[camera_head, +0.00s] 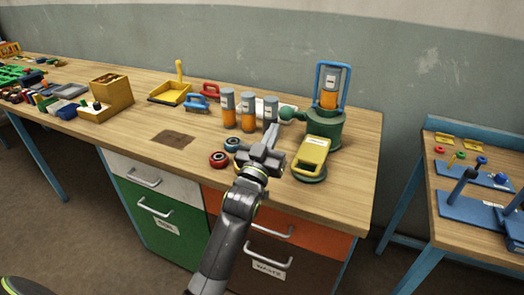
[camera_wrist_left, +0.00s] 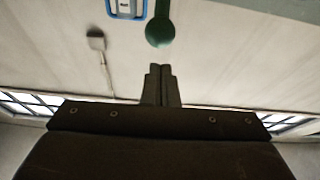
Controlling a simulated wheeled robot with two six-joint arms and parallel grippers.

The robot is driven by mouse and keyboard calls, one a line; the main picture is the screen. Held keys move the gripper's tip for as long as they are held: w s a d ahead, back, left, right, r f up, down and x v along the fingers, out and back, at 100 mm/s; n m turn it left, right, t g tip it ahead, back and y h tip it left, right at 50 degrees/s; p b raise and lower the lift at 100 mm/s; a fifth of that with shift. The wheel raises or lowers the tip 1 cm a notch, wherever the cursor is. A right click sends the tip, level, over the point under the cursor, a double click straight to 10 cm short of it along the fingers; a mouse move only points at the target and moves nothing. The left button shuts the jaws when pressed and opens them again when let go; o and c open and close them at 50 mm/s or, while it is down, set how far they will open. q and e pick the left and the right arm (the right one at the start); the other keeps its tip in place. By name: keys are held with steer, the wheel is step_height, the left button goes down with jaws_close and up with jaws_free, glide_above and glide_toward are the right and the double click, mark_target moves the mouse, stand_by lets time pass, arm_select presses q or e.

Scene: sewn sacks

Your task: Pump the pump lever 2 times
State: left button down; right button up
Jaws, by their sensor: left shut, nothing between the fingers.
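The pump (camera_head: 323,130) stands at the right back of the workbench, with a green body and a blue frame around a grey and orange cylinder. Its green lever with a round knob (camera_head: 287,113) sticks out to the left. In the left wrist view the knob (camera_wrist_left: 160,34) is just ahead of the fingertips, and part of the blue frame (camera_wrist_left: 127,14) shows at the top edge. My left gripper (camera_head: 272,128) is shut and empty, just below and left of the knob in the head view, seemingly apart from it. My right gripper is not in view.
Grey and orange cylinders (camera_head: 228,110) stand left of the gripper. A yellow device (camera_head: 313,152) sits in front of the pump. A red ring (camera_head: 219,159) lies near the front edge. A yellow dustpan (camera_head: 170,93) and wooden box (camera_head: 111,95) are farther left. A second table (camera_head: 450,229) stands right.

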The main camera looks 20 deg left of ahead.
arm_select(q)
steer(key=b+v, duration=0.2)
steer(key=v, duration=0.4)
steer(key=shift+f, duration=0.25)
steer(key=shift+s, duration=0.1)
stand_by(0.5)
